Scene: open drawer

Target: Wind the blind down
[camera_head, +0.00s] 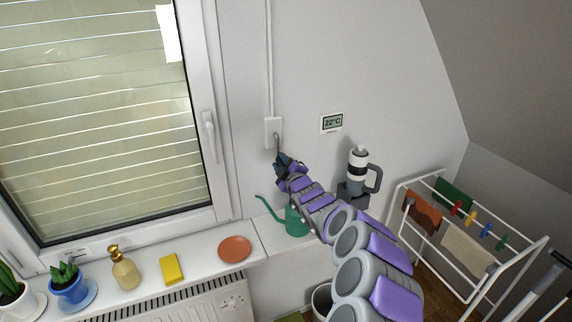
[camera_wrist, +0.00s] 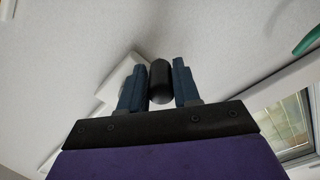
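The blind (camera_head: 95,110) is a set of pale horizontal slats covering the visible window glass. A white winder box (camera_head: 273,132) is on the wall right of the window, with a thin grey crank (camera_head: 277,143) at its front. My gripper (camera_head: 280,158) is at the lower end of this crank. In the wrist view my gripper (camera_wrist: 160,85) has its two blue fingers on either side of the dark crank knob (camera_wrist: 160,78), seemingly closed on it with little or no gap. The white box (camera_wrist: 116,82) shows partly behind the left finger. The knob is hidden in the head view.
A green watering can (camera_head: 294,222) stands under my gripper on the sill. A terracotta saucer (camera_head: 235,249), yellow sponge (camera_head: 172,268), soap bottle (camera_head: 125,270) and potted plants stand to the left.

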